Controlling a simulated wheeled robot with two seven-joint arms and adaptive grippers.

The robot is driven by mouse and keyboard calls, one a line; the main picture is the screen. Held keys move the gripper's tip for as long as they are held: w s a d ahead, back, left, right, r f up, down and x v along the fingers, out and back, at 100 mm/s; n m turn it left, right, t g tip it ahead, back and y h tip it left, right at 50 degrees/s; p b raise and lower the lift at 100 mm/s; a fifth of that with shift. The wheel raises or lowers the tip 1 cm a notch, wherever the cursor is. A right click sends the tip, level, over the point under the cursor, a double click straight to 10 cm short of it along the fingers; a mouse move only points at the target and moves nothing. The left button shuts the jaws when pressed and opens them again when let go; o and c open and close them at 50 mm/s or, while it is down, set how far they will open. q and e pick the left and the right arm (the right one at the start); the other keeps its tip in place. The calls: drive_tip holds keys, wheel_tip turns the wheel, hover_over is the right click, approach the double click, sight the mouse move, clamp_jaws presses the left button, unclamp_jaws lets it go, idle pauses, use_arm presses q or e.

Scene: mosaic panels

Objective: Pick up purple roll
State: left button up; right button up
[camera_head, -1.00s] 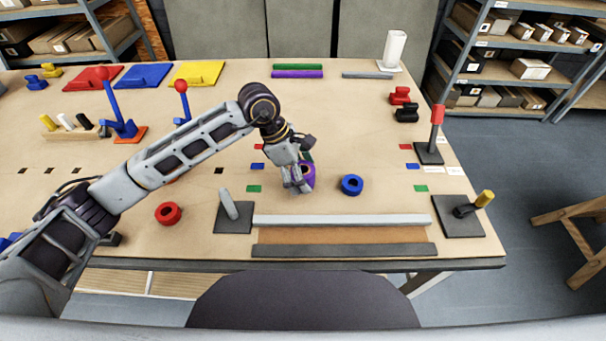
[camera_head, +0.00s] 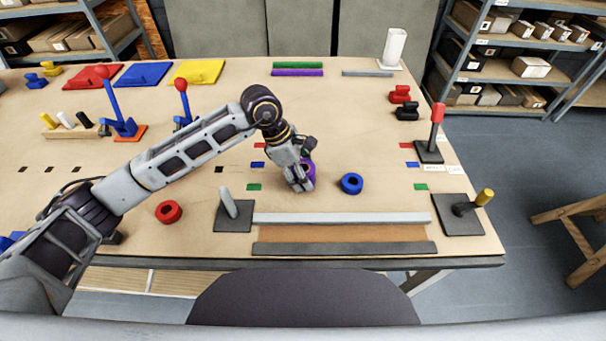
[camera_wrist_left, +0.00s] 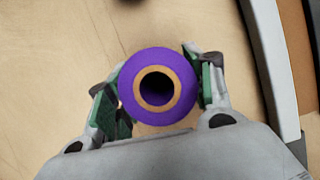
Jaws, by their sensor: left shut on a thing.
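The purple roll (camera_head: 309,171) is at the middle of the table, partly hidden by my left gripper (camera_head: 300,184) in the head view. In the left wrist view the purple roll (camera_wrist_left: 187,100) shows its round end with a tan core and a dark hole. The green-padded fingers of my left gripper (camera_wrist_left: 158,92) are on both sides of it, shut on it. I cannot tell whether the roll is lifted off the table. My right gripper is not in view.
A blue roll (camera_head: 351,183) stands just right of the purple one, and a red roll (camera_head: 169,212) stands to the left. A grey post on a dark base (camera_head: 231,217) and a long grey rail (camera_head: 340,219) lie in front. The table behind the gripper is fairly clear.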

use_arm(q)
drive_tip(key=shift+r, duration=0.1)
drive_tip(key=shift+c, duration=0.2)
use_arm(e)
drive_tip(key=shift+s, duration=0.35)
use_arm(q)
drive_tip(key=shift+r, duration=0.8)
wheel_tip(320, 180, up, 8)
drive_tip(key=b, duration=0.1)
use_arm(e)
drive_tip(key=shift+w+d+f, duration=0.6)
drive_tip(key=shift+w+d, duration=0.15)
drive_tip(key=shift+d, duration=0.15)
use_arm(q)
drive_tip(key=shift+r, duration=0.1)
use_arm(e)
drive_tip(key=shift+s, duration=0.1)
